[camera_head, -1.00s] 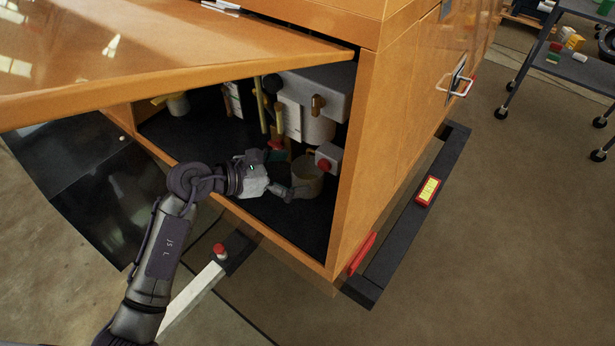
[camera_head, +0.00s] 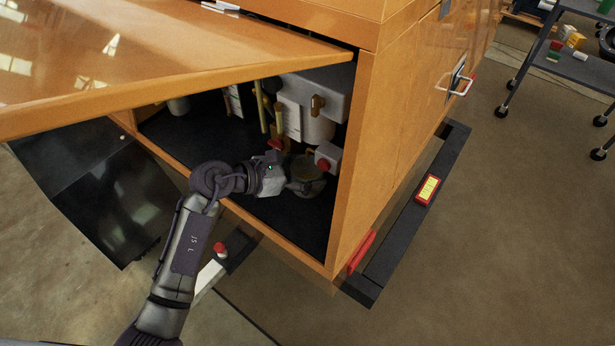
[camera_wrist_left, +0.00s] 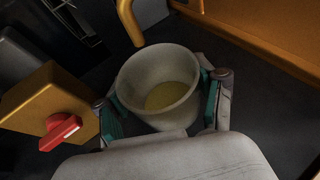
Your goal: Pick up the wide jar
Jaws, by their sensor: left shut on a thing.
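The wide jar (camera_wrist_left: 158,85) stands between the two fingers of my left gripper (camera_wrist_left: 163,103) in the left wrist view. It is a pale grey, open-topped jar with something yellowish at its bottom. The teal finger pads press on its sides, so the gripper is shut on it. In the head view, the left gripper (camera_head: 302,183) is inside the orange cabinet, with the jar (camera_head: 307,166) at its fingertips, partly hidden. I cannot tell whether the jar's base touches the cabinet floor. My right gripper is not in view.
The orange cabinet (camera_head: 345,230) has a raised door panel (camera_head: 150,60) above my left arm. A box with a red knob (camera_wrist_left: 60,131) stands close left of the jar in the wrist view. A yellow pipe (camera_wrist_left: 130,22) is just behind it. A dark cart (camera_head: 580,70) stands at right.

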